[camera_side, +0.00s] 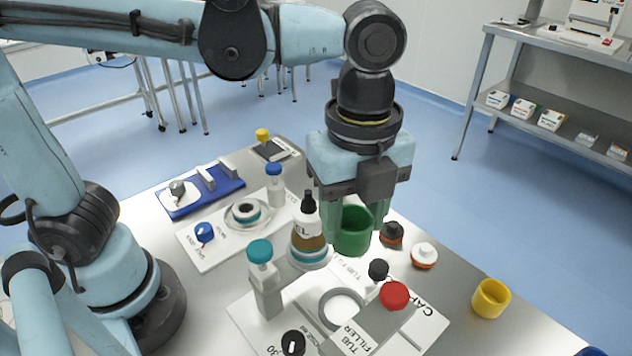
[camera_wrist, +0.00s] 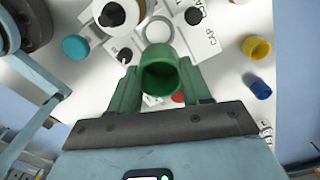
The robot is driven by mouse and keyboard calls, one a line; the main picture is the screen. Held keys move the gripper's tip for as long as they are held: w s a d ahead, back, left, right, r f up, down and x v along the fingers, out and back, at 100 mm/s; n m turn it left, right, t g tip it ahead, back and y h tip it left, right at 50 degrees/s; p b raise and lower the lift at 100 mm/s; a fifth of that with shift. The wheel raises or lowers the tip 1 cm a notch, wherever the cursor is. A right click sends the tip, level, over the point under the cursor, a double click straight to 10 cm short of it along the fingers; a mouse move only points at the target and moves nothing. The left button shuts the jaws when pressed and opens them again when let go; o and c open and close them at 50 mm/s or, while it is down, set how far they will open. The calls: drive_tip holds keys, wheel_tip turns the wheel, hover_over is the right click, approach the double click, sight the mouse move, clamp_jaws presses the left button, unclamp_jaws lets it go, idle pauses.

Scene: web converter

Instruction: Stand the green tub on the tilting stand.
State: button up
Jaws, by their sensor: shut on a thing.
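The green tub (camera_side: 352,230) is held upright between the fingers of my gripper (camera_side: 353,218), with its open mouth up. It is above the bench, just right of an amber dropper bottle. In the wrist view the tub (camera_wrist: 160,75) sits between the two green fingers of my gripper (camera_wrist: 160,88), and its inside looks empty. I cannot tell for sure which fixture is the tilting stand. A round metal holder with a blue ring (camera_side: 245,212) is on a white plate at the left.
The amber bottle (camera_side: 309,232) stands close left of the tub. A teal-capped post (camera_side: 262,278), a red knob (camera_side: 395,295) and a white-topped cap (camera_side: 424,255) are nearby. A yellow tub (camera_side: 490,298) is at the right. The blue tray (camera_side: 201,190) is at the back left.

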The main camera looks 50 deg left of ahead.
drive_tip(key=w+a+n, duration=0.3)
drive_tip(key=w+a, duration=0.5)
drive_tip(key=w, duration=0.1)
drive_tip(key=n, duration=0.9)
hover_over(273, 152)
wheel_tip(273, 152, down, 6)
drive_tip(key=shift+f, duration=4.3)
drive_tip(key=o, duration=1.1)
drive_tip(key=shift+o, duration=0.5)
